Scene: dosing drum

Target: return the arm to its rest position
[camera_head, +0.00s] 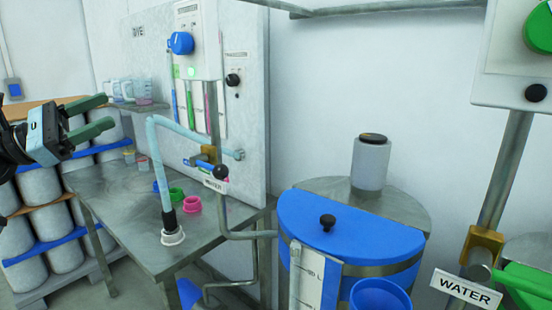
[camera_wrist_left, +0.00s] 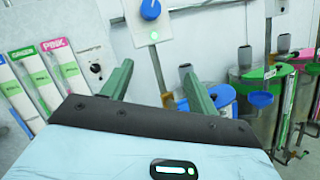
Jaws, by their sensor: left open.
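My left gripper (camera_head: 98,117) comes in from the left edge in the head view, raised in front of the stacked grey drums and left of the dye panel. Its two green fingers are apart with nothing between them. In the left wrist view my left gripper (camera_wrist_left: 157,88) also shows open and empty, with the wall panel and a blue knob beyond it. My right gripper is not in either view.
A metal table (camera_head: 128,208) holds a pale blue hose (camera_head: 157,160) and coloured rings. A drum with a blue lid (camera_head: 330,228) stands right of it, a grey canister (camera_head: 371,162) behind. Stacked grey drums (camera_head: 40,188) stand left. A WATER valve sign (camera_head: 465,289) is at right.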

